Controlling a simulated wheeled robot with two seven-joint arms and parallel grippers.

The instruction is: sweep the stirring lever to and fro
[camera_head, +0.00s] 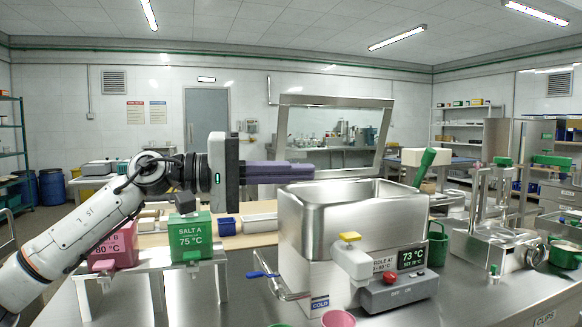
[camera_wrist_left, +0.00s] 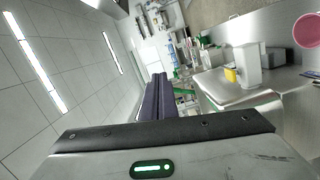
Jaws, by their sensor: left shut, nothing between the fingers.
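A square steel tank (camera_head: 335,225) stands at the centre of the bench. A thick green handle (camera_head: 424,167) slants up at its right rear rim; it looks like the stirring lever, but its lower end is hidden behind the tank. My left gripper (camera_head: 310,172) reaches in from the left, level, with its purple fingers closed together and empty. My right gripper is not visible.
A white stand holds a green SALT A box (camera_head: 190,240) and a pink box (camera_head: 120,245) under my left arm. A white tap with a yellow knob (camera_head: 350,237) and a display reading 73 °C (camera_head: 411,258) are at the tank's front. A steel machine (camera_head: 495,247) stands right.

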